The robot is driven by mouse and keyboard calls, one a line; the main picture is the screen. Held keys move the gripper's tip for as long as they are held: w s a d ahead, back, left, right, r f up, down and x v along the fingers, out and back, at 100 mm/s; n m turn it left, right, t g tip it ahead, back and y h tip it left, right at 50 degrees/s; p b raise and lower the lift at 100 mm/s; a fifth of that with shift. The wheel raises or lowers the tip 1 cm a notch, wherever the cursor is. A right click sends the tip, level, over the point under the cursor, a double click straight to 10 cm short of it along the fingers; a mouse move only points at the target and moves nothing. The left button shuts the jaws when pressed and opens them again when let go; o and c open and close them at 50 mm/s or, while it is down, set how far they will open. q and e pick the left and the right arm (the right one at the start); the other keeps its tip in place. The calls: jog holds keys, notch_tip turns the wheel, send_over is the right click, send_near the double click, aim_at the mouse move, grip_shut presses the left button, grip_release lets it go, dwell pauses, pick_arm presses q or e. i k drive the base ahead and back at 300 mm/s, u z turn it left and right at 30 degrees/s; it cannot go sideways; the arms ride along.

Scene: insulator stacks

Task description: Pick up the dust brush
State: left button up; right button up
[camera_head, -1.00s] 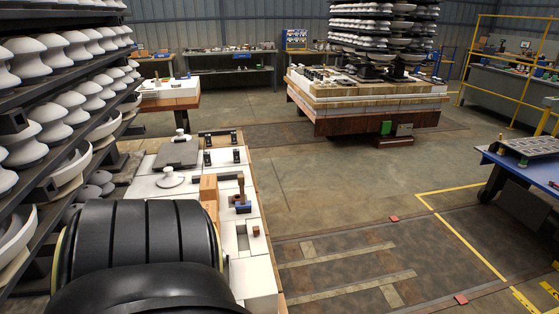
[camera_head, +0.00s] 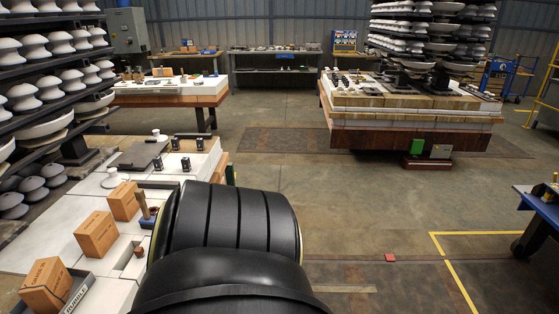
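An upright brown wooden handle (camera_head: 143,204) stands on the white-topped bench at the left; it may be the dust brush. Neither of my grippers shows in this view.
A shelf of white insulators (camera_head: 70,80) stands at the left. A loaded pallet table (camera_head: 410,125) stands at the back right. The floor (camera_head: 350,205) between is open.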

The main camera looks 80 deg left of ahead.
aim_at(147, 222)
jog(key=i, duration=0.2)
jog(key=u, duration=2.35)
jog(key=i, duration=2.65)
jog(key=u, duration=3.25)
jog(key=i, duration=0.95)
jog(key=z, duration=0.05)
